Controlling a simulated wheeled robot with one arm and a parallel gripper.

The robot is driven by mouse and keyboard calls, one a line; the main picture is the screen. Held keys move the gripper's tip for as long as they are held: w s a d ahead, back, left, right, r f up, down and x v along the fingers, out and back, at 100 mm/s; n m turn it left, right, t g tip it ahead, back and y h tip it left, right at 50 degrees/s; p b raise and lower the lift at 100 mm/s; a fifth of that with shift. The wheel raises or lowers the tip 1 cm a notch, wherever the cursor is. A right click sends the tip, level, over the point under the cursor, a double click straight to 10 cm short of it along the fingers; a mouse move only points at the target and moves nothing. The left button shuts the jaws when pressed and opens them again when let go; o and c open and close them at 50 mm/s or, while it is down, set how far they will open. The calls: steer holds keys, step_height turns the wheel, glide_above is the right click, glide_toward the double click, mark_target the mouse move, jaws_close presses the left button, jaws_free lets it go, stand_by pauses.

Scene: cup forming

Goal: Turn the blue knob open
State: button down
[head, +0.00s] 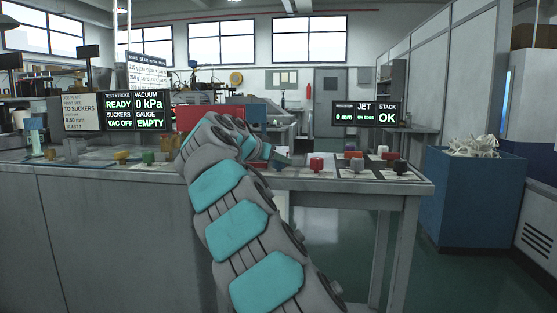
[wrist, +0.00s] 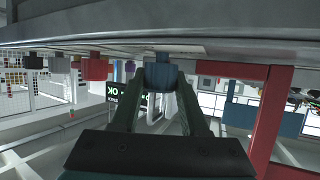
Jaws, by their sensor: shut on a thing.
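The blue knob (wrist: 161,76) sits between the two fingertips of my gripper (wrist: 161,84) in the wrist view, which appears upside down. The fingers touch its sides and are shut on it. The knob joins the bench surface (wrist: 110,42) at the picture's top edge. In the head view my arm reaches across to the bench, and its forearm hides most of my gripper. How far the knob is turned cannot be told.
A red knob (head: 317,164) and several other coloured knobs stand to the right on the bench. Green and yellow knobs are to the left. A red frame (wrist: 270,120) stands close beside my gripper in the wrist view. A blue bin (head: 473,200) is at right.

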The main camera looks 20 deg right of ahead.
stand_by(0.5)
steer(key=shift+c, duration=2.1)
jaws_free()
steer(key=v, duration=0.7)
steer(key=shift+a+r+b, duration=0.2)
steer(key=shift+a+b, duration=0.15)
steer(key=shift+b, duration=0.05)
steer(key=shift+s, duration=0.15)
